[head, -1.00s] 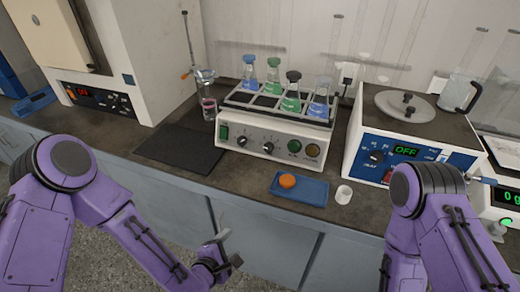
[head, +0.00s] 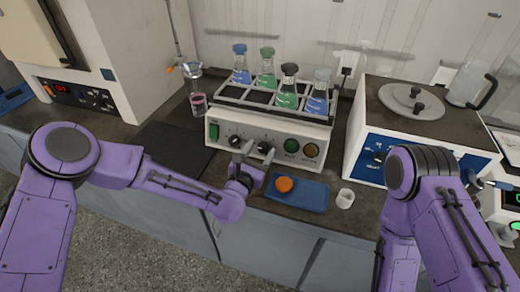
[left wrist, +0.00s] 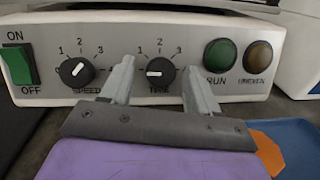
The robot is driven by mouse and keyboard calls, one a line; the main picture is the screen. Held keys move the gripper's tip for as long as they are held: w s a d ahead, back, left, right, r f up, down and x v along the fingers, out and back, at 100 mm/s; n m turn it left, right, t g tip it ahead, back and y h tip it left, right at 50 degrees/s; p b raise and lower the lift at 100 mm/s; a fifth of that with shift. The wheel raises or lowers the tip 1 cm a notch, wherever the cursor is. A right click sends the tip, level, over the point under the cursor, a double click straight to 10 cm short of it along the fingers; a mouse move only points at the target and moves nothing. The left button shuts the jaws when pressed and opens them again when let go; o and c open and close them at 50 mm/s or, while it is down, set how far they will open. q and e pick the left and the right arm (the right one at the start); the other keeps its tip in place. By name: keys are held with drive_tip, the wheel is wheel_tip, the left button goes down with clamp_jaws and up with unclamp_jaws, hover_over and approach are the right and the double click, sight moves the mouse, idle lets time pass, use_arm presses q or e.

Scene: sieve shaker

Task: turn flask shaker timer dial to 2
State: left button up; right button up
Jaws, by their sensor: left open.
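The flask shaker (head: 268,130) stands on the bench with flasks of blue and green liquid in its rack. Its time dial (left wrist: 161,71) is a black knob with a white mark that points left, below the 1; numbers 1, 2 and 3 arc above it. The same time dial (head: 267,147) shows in the head view. My left gripper (left wrist: 160,80) is open, with one finger on each side of the time dial in the wrist picture; I cannot tell if they touch it. In the head view my left gripper (head: 254,160) is at the shaker's front. My right gripper is out of view.
The speed dial (left wrist: 76,71) and green on/off switch (left wrist: 19,64) are left of the time dial. The green run button (left wrist: 220,55) and amber lamp (left wrist: 258,54) are right. A blue tray (head: 306,197) with an orange item (head: 284,184) lies close below my left gripper.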

use_arm(q)
drive_tip(key=shift+w+d, duration=0.1)
drive_tip(key=shift+d, duration=0.1)
drive_tip(key=shift+s+a+r, duration=0.1)
drive_tip(key=shift+s+a, duration=0.05)
drive_tip(key=shift+s, duration=0.05)
drive_tip(key=shift+c, duration=0.2)
drive_tip(key=c, duration=1)
